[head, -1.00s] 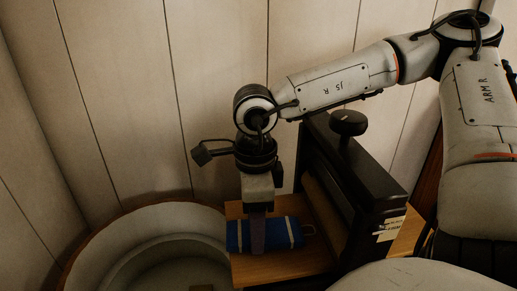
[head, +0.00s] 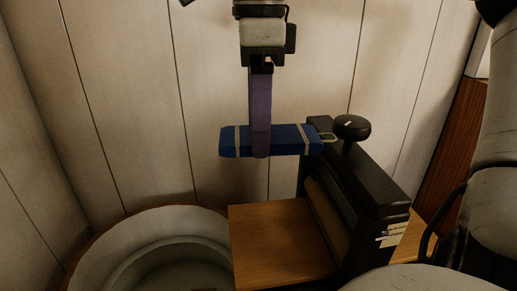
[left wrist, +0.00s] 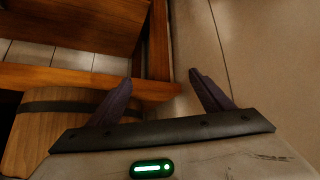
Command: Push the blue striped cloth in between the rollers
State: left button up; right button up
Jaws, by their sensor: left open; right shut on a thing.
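The blue striped cloth (head: 288,139) is a folded bundle with pale bands and a small loop at its right end. My right gripper (head: 260,150) is shut on it and holds it in the air, above the wooden feed board (head: 275,240). The rollers (head: 328,208) sit in a dark frame (head: 362,185) with a black knob (head: 351,127) on top, right of the board. The cloth's loop end is near the knob in the picture. My left gripper (left wrist: 163,90) shows only in the left wrist view, open and empty.
A round pale tub (head: 150,240) stands left of the board. The panelled wall (head: 110,100) is behind. In the left wrist view there is a banded wooden vessel (left wrist: 50,125) and wooden beams (left wrist: 70,78).

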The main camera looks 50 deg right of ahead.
notch_tip(320, 180, up, 5)
jog(key=shift+f, duration=0.1)
jog(key=b, duration=0.3)
send_near(263, 229)
jog(key=f+b, duration=0.1)
jog(key=f, duration=0.1)
jog(key=f+n+b, duration=0.1)
jog(key=shift+w+a+f+b, duration=0.25)
jog(key=shift+w+b, duration=0.05)
jog(key=shift+b, duration=0.05)
jog(key=shift+s+d+f+b, duration=0.15)
jog(key=shift+f+b, duration=0.2)
jog(key=shift+f, duration=0.2)
jog(key=shift+s+d+f+b, duration=0.15)
jog(key=shift+f+b, duration=0.2)
jog(key=shift+f, duration=0.2)
pick_arm(q)
jog(key=f, duration=0.1)
jog(key=d+f, duration=0.1)
jog(key=f, duration=0.1)
jog(key=w+f, duration=0.1)
jog(key=shift+d+f, duration=0.2)
jog(key=shift+f, duration=0.15)
jog(key=shift+f+b, duration=0.3)
jog(key=shift+f, duration=0.05)
pick_arm(e)
jog(key=shift+f, duration=0.2)
